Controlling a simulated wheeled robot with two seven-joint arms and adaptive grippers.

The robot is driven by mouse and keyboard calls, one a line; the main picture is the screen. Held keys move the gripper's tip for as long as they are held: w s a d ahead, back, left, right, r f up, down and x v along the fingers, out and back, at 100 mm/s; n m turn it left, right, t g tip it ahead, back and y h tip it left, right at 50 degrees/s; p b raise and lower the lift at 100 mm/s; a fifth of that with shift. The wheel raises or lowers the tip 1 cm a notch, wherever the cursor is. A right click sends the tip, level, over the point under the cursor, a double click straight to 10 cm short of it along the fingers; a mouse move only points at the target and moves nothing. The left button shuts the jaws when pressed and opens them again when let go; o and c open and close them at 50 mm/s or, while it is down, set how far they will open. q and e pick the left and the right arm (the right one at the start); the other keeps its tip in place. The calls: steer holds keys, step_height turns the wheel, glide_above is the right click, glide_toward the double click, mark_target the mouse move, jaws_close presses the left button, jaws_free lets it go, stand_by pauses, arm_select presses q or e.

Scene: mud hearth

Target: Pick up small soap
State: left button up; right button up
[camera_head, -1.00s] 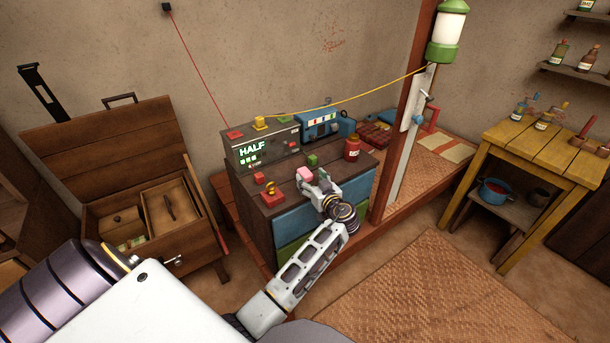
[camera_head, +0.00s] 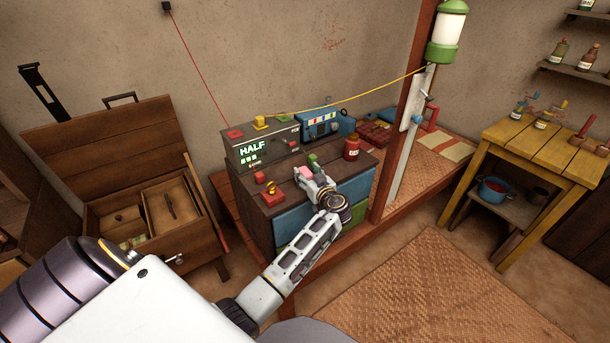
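The small soap looks to be the pink block (camera_head: 301,172) on the front part of the dark wooden cabinet top (camera_head: 275,205). My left gripper (camera_head: 308,178) is right at the pink block and partly covers it. Its fingers are small and overlap the block in this view, so I cannot tell whether they are open or closed on it. My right gripper is not in view.
A green block (camera_head: 312,160) stands just behind the gripper, and a red jar (camera_head: 351,147) to its right. A grey box reading HALF (camera_head: 262,145) stands behind. A wooden post (camera_head: 405,110) rises at right.

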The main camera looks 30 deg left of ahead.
mark_target(308, 174)
arm_select(q)
steer(key=c, duration=0.8)
steer(key=shift+c, duration=0.2)
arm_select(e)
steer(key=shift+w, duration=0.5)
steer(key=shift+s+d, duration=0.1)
arm_select(q)
steer(key=shift+r, duration=0.9)
step_height(308, 174, up, 7)
steer(key=shift+f+b, duration=0.1)
steer(key=shift+b, duration=0.2)
steer(key=shift+r, duration=0.7)
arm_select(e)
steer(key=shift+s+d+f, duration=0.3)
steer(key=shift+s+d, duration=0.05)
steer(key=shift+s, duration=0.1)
